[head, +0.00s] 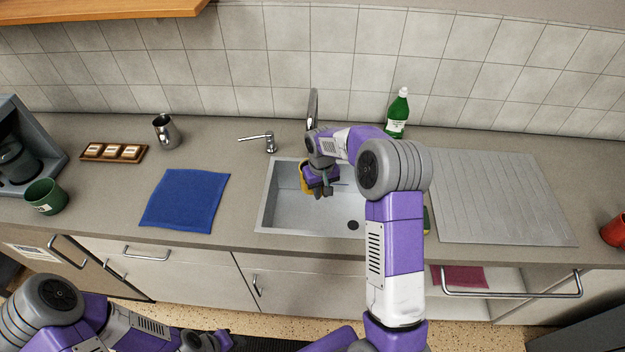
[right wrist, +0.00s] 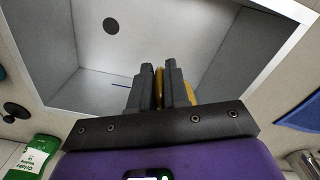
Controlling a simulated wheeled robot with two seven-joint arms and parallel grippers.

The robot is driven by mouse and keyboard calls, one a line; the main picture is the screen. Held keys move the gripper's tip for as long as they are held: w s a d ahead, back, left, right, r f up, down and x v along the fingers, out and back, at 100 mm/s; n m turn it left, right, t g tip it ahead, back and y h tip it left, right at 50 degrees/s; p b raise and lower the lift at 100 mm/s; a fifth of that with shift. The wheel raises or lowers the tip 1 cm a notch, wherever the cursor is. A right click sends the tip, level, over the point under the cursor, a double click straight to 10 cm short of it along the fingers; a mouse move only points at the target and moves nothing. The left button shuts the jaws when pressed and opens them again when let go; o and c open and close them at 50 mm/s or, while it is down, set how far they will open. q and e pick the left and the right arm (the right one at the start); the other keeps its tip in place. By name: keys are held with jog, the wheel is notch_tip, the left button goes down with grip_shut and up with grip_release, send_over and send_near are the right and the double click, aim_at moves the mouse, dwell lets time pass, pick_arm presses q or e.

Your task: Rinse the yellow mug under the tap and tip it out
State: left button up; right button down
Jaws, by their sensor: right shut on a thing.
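The yellow mug (head: 304,180) is in the left part of the sink basin (head: 284,216), mostly hidden by my right gripper (head: 324,192). My right gripper is shut on it. In the right wrist view a thin yellow strip of the mug (right wrist: 159,84) shows between the two dark fingers (right wrist: 160,88), and more yellow lies just behind them. I cannot tell whether the mug is upright or tilted. The metal tap (head: 312,104) rises behind the basin, partly hidden by my right arm; no water is visible.
A metal lever fitting (head: 268,140) stands left of the tap. A green bottle (head: 397,114) is behind the sink to the right. A blue cloth (head: 186,198), metal jug (head: 166,131) and green mug (head: 44,196) are left. The ribbed drainboard (head: 495,195) is clear.

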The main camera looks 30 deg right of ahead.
jog(key=shift+r, duration=0.1)
jog(key=s+d, duration=0.5)
jog(key=d, duration=0.1)
jog(key=shift+d, duration=0.35)
dwell(0.6)
jog(key=shift+s, duration=0.1)
